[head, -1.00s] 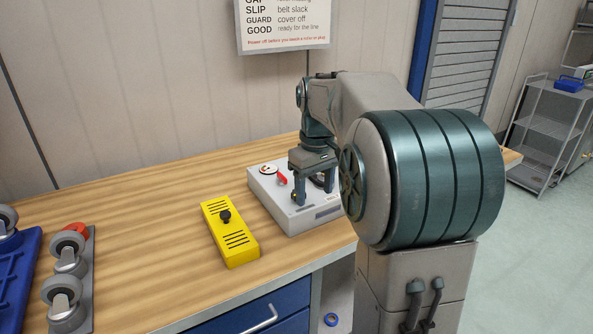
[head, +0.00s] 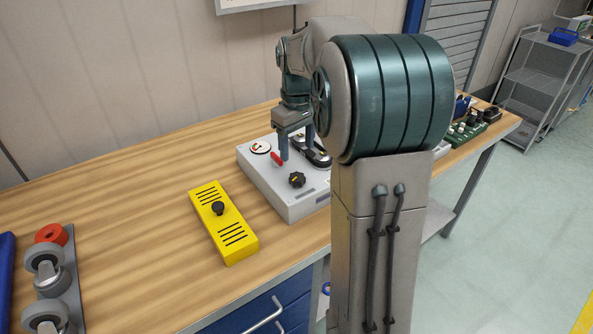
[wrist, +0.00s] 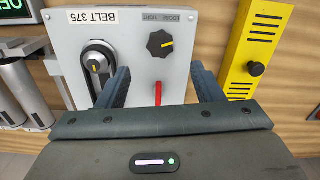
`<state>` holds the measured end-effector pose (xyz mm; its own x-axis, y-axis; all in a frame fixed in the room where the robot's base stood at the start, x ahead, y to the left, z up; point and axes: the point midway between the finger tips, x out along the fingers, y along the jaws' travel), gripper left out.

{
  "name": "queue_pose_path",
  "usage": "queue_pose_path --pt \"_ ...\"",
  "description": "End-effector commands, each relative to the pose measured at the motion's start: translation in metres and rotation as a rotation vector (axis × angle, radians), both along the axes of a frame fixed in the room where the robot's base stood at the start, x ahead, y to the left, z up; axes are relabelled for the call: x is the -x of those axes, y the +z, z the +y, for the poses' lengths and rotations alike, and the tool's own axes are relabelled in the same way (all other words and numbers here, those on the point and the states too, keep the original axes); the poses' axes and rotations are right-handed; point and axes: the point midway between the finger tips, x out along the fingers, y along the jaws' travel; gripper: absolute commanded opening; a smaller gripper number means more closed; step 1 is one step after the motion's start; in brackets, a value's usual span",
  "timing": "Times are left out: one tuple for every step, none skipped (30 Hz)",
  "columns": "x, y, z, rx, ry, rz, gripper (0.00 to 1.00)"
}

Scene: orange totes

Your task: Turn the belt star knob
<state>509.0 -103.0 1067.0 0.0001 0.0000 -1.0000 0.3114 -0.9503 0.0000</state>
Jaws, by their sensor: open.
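The black star knob (head: 297,180) with a yellow mark sits on the front part of the light grey belt unit (head: 305,207). In the wrist view the knob (wrist: 160,44) lies under LOOSE and TIGHT lettering, with its yellow mark pointing to the side. My gripper (head: 296,148) is open and empty above the unit, behind the knob in the head view. In the wrist view my gripper's two fingers (wrist: 160,80) point toward the knob, which lies beyond and between their tips, apart from them. A red lever (wrist: 158,92) shows between the fingers.
A black belt on pulleys (wrist: 98,65) is beside the left finger in the wrist view. A yellow cover (head: 224,225) with a black knob lies left of the unit. Rollers (head: 48,270) stand at far left. Bare wood (head: 135,190) lies between.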

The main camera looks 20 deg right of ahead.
Motion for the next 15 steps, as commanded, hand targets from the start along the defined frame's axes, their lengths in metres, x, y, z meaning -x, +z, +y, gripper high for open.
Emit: queue_pose_path --pt "0.001 -0.013 0.000 -0.002 0.000 0.005 0.61" --pt "0.001 -0.020 0.000 -0.001 -0.001 0.006 0.61" --pt "0.001 -0.028 0.000 -0.002 -0.001 0.005 0.61" --pt "0.001 -0.035 0.000 -0.001 -0.002 0.004 0.61" --pt "0.001 -0.040 0.000 -0.002 -0.001 0.005 0.61" --pt "0.001 -0.048 0.000 -0.001 -0.001 0.004 0.61" --pt "0.001 -0.054 0.000 -0.002 -0.001 0.005 0.61" --pt "0.001 -0.059 0.000 -0.001 -0.001 0.003 0.61" --pt "0.001 -0.065 0.000 -0.001 -0.001 0.003 0.61" --pt "0.001 -0.069 0.000 -0.001 -0.001 0.003 0.61" --pt "0.001 -0.072 0.000 -0.001 -0.001 0.003 0.61" --pt "0.000 -0.077 0.000 0.000 -0.001 0.002 0.61" --pt "0.000 -0.079 0.000 -0.001 -0.001 0.001 0.61" --pt "0.001 -0.082 0.000 0.000 -0.001 0.002 0.61" --pt "0.001 -0.084 0.000 0.000 -0.001 0.002 0.61"
